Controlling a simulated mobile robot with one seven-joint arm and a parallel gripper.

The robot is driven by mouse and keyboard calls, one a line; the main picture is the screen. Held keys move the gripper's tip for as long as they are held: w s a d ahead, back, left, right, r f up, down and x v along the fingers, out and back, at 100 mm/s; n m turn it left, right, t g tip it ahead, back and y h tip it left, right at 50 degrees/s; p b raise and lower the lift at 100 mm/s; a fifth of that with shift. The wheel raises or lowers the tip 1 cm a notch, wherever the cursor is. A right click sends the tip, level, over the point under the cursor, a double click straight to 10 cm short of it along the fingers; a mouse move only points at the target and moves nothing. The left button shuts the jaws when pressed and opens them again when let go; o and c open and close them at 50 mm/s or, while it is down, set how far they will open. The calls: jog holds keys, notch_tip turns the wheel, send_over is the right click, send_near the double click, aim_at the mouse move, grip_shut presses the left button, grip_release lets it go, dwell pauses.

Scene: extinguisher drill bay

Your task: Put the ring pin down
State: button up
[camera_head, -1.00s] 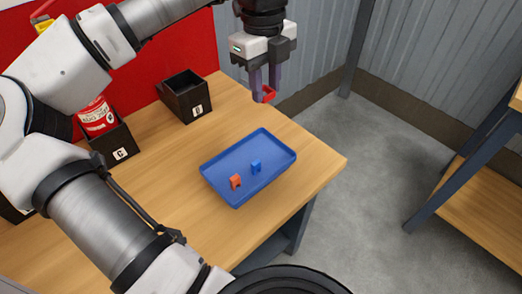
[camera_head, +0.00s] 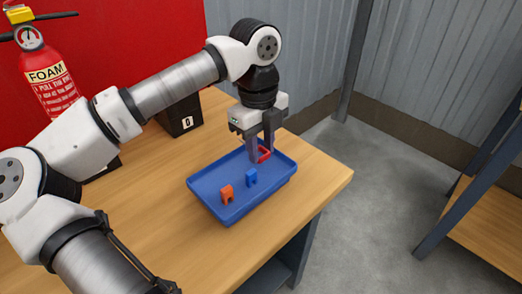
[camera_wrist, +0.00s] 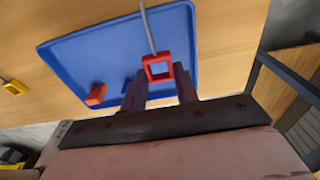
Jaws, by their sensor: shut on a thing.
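The ring pin (camera_head: 265,154) is a red square ring with a thin grey pin, which shows in the wrist view (camera_wrist: 158,68). My gripper (camera_head: 260,158) is shut on the red ring and points down over the back right part of a blue tray (camera_head: 212,203). In the wrist view, the ring sits between my fingertips (camera_wrist: 161,80), and its grey pin extends toward the top edge. The gap between the ring pin and the tray floor is hard to judge.
An orange clip (camera_head: 227,194) and a blue clip (camera_head: 251,178) are in the tray, left of my gripper. A black labelled box (camera_head: 182,121) stands behind on the wooden table (camera_head: 300,200). A red foam extinguisher (camera_head: 52,85) stands at the far left.

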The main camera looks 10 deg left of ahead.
jog(key=shift+r, duration=0.1)
jog(key=shift+f+b, duration=0.65)
jog(key=o, duration=1.1)
jog(key=shift+r, duration=0.1)
jog(key=r, duration=0.4)
jog(key=r+p, duration=0.1)
jog(key=r, duration=0.3)
jog(key=r+p, duration=0.1)
jog(key=r, duration=0.4)
jog(key=shift+w+a+r, duration=0.1)
jog(key=shift+w+a, duration=0.1)
jog(key=shift+a, duration=0.15)
